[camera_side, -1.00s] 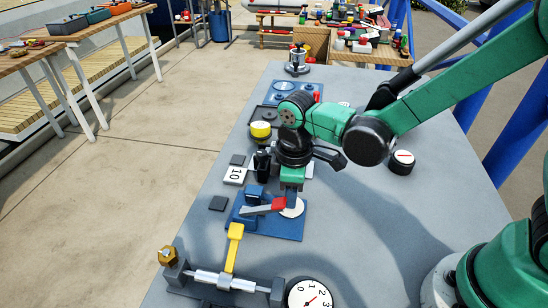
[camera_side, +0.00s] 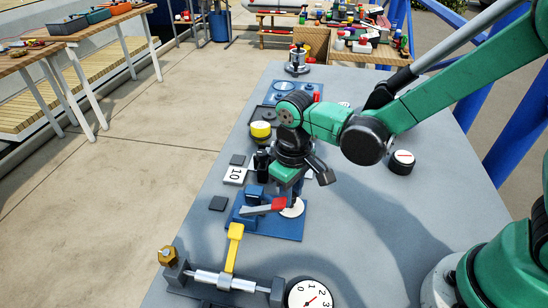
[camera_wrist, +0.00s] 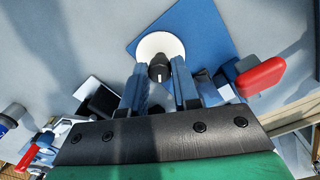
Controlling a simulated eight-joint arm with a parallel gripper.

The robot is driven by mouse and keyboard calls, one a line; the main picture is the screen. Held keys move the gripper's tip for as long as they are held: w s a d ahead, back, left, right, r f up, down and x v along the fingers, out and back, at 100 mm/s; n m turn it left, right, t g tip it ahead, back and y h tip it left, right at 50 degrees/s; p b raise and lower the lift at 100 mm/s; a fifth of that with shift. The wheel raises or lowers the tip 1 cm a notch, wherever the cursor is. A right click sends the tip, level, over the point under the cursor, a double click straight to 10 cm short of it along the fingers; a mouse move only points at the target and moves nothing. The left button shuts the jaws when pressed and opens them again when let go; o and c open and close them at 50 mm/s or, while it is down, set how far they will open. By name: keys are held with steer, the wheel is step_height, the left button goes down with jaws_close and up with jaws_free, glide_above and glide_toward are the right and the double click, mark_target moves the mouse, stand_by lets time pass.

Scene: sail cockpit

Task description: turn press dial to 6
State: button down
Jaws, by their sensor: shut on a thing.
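The dial is a white disc (camera_wrist: 150,42) with a black knob (camera_wrist: 160,60) at its centre, on a blue plate (camera_wrist: 205,28). In the wrist view, the knob is between the tips of my gripper (camera_wrist: 159,72), which is shut on it. In the side view, my gripper (camera_side: 291,200) points down over the white disc (camera_side: 296,211), and its fingers hide the knob. No numbers can be read on this disc in either view.
A red-tipped lever (camera_side: 262,209) stands just left of my gripper, and it also shows in the wrist view (camera_wrist: 262,76).

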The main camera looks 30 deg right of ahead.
stand_by(0.4)
steer(key=c, duration=0.6)
jaws_free()
steer(key=shift+c, duration=0.2)
steer(key=shift+r, duration=2.85)
